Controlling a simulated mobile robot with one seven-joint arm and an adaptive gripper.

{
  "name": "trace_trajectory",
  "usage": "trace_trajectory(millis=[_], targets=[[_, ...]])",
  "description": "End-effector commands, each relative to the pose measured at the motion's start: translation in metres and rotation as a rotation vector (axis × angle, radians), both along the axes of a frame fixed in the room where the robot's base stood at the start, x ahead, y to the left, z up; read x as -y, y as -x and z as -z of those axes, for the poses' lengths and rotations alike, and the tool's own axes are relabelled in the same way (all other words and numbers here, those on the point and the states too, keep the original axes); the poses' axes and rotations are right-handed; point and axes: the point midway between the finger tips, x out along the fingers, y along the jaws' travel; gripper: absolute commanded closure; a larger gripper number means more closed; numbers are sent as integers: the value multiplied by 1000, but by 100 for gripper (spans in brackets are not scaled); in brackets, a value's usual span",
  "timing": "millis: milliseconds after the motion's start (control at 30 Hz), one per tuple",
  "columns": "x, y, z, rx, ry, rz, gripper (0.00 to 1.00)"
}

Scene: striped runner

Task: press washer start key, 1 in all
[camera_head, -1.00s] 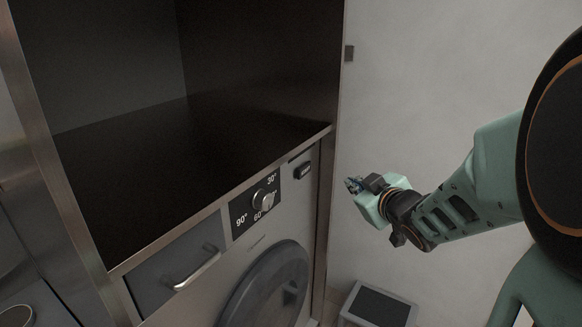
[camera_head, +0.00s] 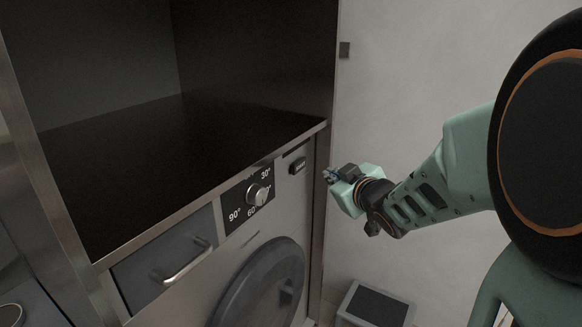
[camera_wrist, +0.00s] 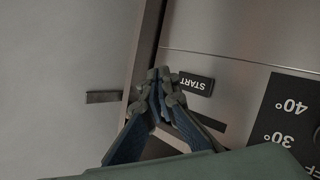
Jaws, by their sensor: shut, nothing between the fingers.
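The washer's start key (camera_head: 298,166) is a small dark block at the upper right of the washer front. In the wrist view the start key (camera_wrist: 196,84) lies close beside the fingertips, with its START label upside down. My gripper (camera_head: 329,175) is shut and empty, a little right of the key in the head view. In the wrist view my gripper (camera_wrist: 161,84) has its fingertips together, over the panel just left of the key. I cannot tell whether they touch anything. The washer (camera_head: 216,278) has a round dark door below.
A temperature dial (camera_head: 258,195) sits left of the key. A drawer handle (camera_head: 187,263) sticks out further left. The metal cabinet edge (camera_head: 321,200) runs upright beside the key. A small bin or stool (camera_head: 376,305) stands on the floor at lower right.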

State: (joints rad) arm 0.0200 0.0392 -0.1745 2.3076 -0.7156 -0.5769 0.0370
Motion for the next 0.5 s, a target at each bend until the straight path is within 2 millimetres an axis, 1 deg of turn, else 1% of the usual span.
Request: trace_trajectory(millis=[33,200,333,500], targets=[[-8,-5,3,3,0,-4,100],[-25,-18,3,2,-1,-2,100],[-34,-25,2,1,-1,-2,100],[-40,-29,1,0,0,-1,100]])
